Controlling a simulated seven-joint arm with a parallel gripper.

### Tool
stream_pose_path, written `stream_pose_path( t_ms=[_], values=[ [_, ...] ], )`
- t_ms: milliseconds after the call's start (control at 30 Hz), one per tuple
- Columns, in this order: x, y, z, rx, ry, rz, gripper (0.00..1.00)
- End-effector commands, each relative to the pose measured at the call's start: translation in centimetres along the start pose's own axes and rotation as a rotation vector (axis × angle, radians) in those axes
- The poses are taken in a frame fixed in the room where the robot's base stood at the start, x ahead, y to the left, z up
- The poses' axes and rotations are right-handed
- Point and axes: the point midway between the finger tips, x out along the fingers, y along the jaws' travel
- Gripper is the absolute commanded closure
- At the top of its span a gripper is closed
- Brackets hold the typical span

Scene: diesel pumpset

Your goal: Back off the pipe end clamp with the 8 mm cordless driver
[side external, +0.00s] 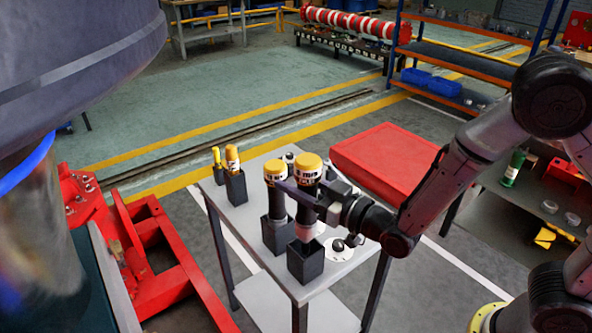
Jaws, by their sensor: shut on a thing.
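My gripper (312,200) is shut on a yellow-capped cordless driver (308,168) at the near right of the small grey table (225,215). The driver is upright, its lower end at or just inside the mouth of a black square holder (306,264); I cannot tell which. A second yellow-capped driver (274,172) stands in a holder close to its left. Two slimmer yellow-topped tools (232,158) (216,157) stand farther back. Size labels are too small to read. I cannot make out the pipe end clamp; a blurred pipe with a blue band (28,168) is at far left.
A red box-like lid (385,160) lies beyond the table. A red steel frame (165,270) is to the left, under a big grey body (75,65) close to the camera. Small dark parts lie on a white disc (338,250) beside the holder. A shelf rack (445,60) stands behind.

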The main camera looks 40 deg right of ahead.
Motion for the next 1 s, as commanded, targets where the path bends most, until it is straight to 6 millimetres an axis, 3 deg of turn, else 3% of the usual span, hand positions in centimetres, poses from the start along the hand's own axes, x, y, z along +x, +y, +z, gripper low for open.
stream_pose_path(
  t_ms=[533,1000],
  values=[
    [0.1,0.0,4.4,0.001,0.007,0.000,1.00],
    [0.1,0.0,5.1,0.001,0.009,0.000,1.00]
  ],
)
